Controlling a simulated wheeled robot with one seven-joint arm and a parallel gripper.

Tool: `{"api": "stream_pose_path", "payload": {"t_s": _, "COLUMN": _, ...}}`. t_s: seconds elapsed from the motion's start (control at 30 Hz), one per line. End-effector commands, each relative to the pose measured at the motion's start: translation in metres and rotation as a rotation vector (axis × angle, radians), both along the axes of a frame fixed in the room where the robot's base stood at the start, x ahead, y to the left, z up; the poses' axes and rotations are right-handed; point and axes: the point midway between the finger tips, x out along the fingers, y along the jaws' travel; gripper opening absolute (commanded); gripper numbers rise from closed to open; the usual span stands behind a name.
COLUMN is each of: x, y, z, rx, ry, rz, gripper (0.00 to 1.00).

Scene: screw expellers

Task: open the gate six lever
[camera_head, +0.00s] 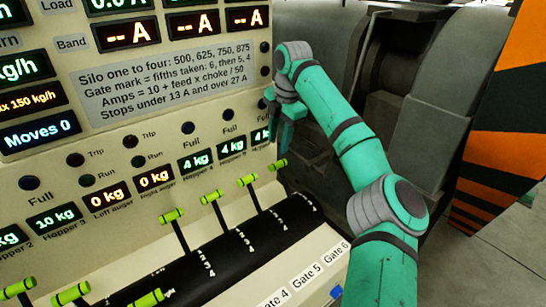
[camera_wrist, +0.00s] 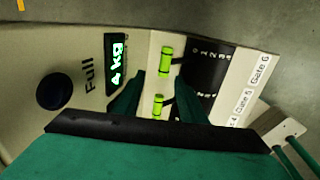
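The gate six lever has a bright green handle (camera_head: 278,163). It is the farthest right in the lever row in the head view. In the wrist view the same handle (camera_wrist: 165,62) stands at the 0 end of its numbered scale, in line with the Gate 6 label (camera_wrist: 261,69). My gripper (camera_head: 283,143) hangs just above this handle. In the wrist view its dark fingers (camera_wrist: 159,76) are apart and empty, with the gate six handle just beyond their tips. A neighbouring green handle (camera_wrist: 158,105), in line with Gate 5, shows between the fingers. I cannot tell whether they touch either.
More green-handled levers (camera_head: 211,196) stand to the left along the dark curved scale strip (camera_head: 220,250). The panel face (camera_head: 150,135) rises close behind, with displays and round lamps. A dark machine (camera_head: 430,110) and striped board (camera_head: 510,110) stand right of my arm.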

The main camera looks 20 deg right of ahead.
Motion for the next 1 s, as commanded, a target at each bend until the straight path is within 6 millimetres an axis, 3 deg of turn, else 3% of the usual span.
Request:
{"api": "stream_pose_path", "payload": {"t_s": 0.3, "x": 0.008, "y": -0.003, "z": -0.056, "rx": 0.001, "ry": 0.003, "rz": -0.009, "gripper": 0.38}}
{"api": "stream_pose_path", "payload": {"t_s": 0.5, "x": 0.014, "y": 0.005, "z": -0.080, "rx": 0.001, "ry": 0.001, "rz": -0.001, "gripper": 0.38}}
{"api": "stream_pose_path", "payload": {"t_s": 0.93, "x": 0.016, "y": 0.006, "z": -0.090, "rx": 0.001, "ry": 0.001, "rz": 0.000, "gripper": 0.38}}
{"api": "stream_pose_path", "payload": {"t_s": 0.97, "x": 0.016, "y": 0.006, "z": -0.090, "rx": 0.001, "ry": 0.001, "rz": 0.000, "gripper": 0.35}}
{"api": "stream_pose_path", "payload": {"t_s": 1.0, "x": 0.016, "y": 0.006, "z": -0.090, "rx": 0.001, "ry": 0.001, "rz": -0.001, "gripper": 0.26}}
